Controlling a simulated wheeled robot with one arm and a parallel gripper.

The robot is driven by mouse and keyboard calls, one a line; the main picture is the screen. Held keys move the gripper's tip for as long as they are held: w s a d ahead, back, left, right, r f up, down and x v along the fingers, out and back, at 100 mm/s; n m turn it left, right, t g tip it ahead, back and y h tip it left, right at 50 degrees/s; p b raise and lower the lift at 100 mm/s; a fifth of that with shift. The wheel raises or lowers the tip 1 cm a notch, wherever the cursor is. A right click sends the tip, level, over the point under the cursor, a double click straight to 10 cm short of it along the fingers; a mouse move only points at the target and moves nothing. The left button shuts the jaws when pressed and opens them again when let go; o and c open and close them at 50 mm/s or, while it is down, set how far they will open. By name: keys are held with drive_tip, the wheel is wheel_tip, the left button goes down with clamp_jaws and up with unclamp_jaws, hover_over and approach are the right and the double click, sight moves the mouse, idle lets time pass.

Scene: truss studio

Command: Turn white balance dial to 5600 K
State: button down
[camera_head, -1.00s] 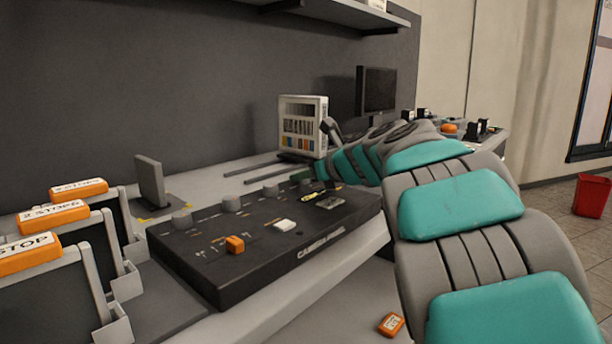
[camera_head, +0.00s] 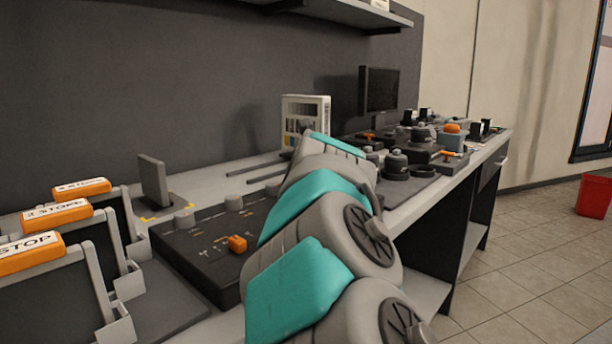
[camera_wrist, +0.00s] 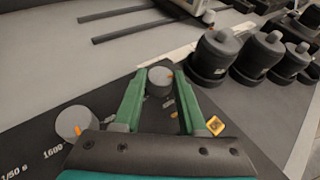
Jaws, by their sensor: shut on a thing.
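The black camera control panel (camera_head: 205,278) lies on the bench, partly hidden behind my arm in the head view. In the wrist view, a grey round dial (camera_wrist: 160,81) sits at the panel's far end, with a small orange mark near its edge. My gripper (camera_wrist: 160,75) has its two green fingers on either side of this dial, shut on it. The dial's setting cannot be read. Another grey dial (camera_wrist: 74,122) is to the left, near the labels "1600" and "1/50 s". In the head view my gripper is hidden behind my arm.
Dark round lens-like items (camera_wrist: 213,52) stand right of the panel. An orange square piece (camera_wrist: 215,125) is close to the right finger. Dark rails (camera_wrist: 130,31) lie beyond.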

drive_tip(key=shift+m+h, duration=0.7)
drive_tip(key=shift+h, duration=0.2)
drive_tip(key=shift+a+m+h, duration=0.1)
drive_tip(key=shift+m+h, duration=0.2)
drive_tip(key=shift+c, duration=2.4)
unclamp_jaws()
drive_tip(key=shift+a+f, duration=0.1)
drive_tip(key=shift+n+y, duration=1)
drive_tip(key=shift+y, duration=0.3)
